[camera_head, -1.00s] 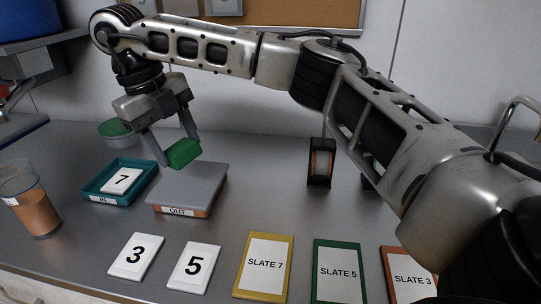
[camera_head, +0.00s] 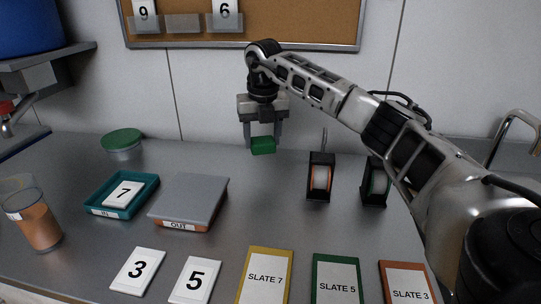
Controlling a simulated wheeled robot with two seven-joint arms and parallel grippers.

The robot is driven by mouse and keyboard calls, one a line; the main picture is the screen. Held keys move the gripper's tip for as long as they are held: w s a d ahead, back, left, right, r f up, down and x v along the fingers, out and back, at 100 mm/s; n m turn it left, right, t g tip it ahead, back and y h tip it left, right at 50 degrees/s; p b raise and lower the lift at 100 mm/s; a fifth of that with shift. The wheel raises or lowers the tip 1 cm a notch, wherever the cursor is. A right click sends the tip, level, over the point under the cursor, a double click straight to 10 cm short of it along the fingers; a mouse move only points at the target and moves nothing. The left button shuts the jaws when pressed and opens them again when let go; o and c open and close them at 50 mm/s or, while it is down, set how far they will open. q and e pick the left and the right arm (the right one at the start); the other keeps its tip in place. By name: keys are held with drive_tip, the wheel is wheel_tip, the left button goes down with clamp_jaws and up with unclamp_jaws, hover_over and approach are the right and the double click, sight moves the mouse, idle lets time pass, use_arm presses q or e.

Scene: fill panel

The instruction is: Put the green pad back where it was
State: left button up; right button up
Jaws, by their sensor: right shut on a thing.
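The green pad (camera_head: 263,146) is a small green block held between the fingertips of my right gripper (camera_head: 263,140). It hangs above the back of the counter, near the wall. Below and to the left is a grey-lidded tray labelled OUT (camera_head: 190,192). Two dark upright holders stand to the right of the pad. The nearer holder (camera_head: 320,177) has an orange edge and a pale inside. My left gripper is not in view.
A teal IN tray (camera_head: 150,190) holds a 7 tile (camera_head: 123,194). A green-lidded tub (camera_head: 122,141) stands at the back left, a cup of orange stuff (camera_head: 38,225) at the left.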

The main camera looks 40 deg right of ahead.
sight(271, 136)
drive_tip(key=d+f, duration=0.2)
drive_tip(key=f, duration=0.1)
drive_tip(key=w+d+f, duration=0.1)
drive_tip(key=shift+d+f, duration=0.25)
drive_tip(key=shift+f, duration=0.15)
wheel_tip(271, 136, down, 3)
drive_tip(key=shift+w+d+f, duration=0.1)
drive_tip(key=shift+f, duration=0.05)
drive_tip(key=o, duration=0.9)
drive_tip(key=shift+o, duration=0.2)
drive_tip(key=r, duration=0.8)
drive_tip(key=s+r, duration=0.1)
drive_tip(key=r, duration=0.3)
drive_tip(key=shift+a, duration=0.3)
